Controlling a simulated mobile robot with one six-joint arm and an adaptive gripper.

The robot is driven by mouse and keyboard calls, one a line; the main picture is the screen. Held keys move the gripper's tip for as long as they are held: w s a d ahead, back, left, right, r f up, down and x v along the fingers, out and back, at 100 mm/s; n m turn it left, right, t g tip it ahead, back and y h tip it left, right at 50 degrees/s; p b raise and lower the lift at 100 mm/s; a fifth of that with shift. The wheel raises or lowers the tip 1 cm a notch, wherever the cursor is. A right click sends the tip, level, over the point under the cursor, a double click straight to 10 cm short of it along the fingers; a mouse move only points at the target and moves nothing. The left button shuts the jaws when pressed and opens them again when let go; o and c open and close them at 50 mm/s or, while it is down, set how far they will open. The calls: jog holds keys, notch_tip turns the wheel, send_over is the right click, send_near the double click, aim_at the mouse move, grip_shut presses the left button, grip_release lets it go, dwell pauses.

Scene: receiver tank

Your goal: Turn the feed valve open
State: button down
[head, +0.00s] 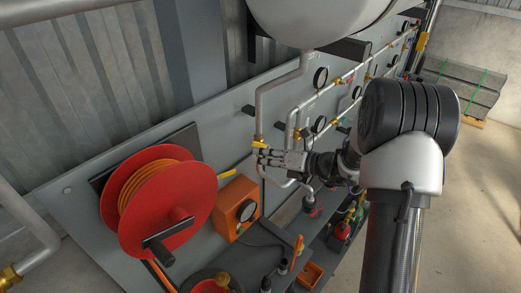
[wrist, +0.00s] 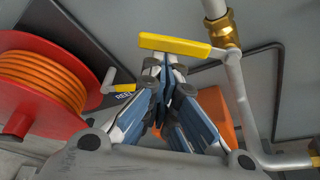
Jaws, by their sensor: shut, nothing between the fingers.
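A yellow lever (wrist: 175,46) sits on a brass valve (wrist: 222,28) in a grey pipe in the wrist view. The lever points left, crosswise to the pipe. I see no label on this valve, so I cannot confirm that it is the feed valve. In the head view the brass valve (head: 258,143) is just above my gripper (head: 260,157), partly hidden by it. In the wrist view my gripper (wrist: 164,66) is shut and empty, its fingertips just below the lever's middle. I cannot tell whether they touch it.
A red hose reel (head: 158,205) with orange hose stands left of my gripper. A second yellow lever (wrist: 125,88) sits beside a "REEL" label. An orange box (head: 236,207) with a gauge is below. A white tank (head: 318,18) hangs above. Pipes and gauges line the panel behind.

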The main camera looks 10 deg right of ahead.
aim_at(257, 143)
jog(key=r+m+p, duration=0.1)
jog(key=d+r+m+y+p, duration=0.1)
jog(key=m+p, duration=0.1)
jog(key=w+r+m+y+p, duration=0.1)
jog(key=p, duration=0.1)
jog(key=shift+w+d+r, duration=0.1)
jog(key=shift+d, duration=0.25)
jog(key=shift+w+d+r+p, duration=0.55)
jog(key=shift+w+d, duration=0.05)
jog(key=shift+d, duration=0.2)
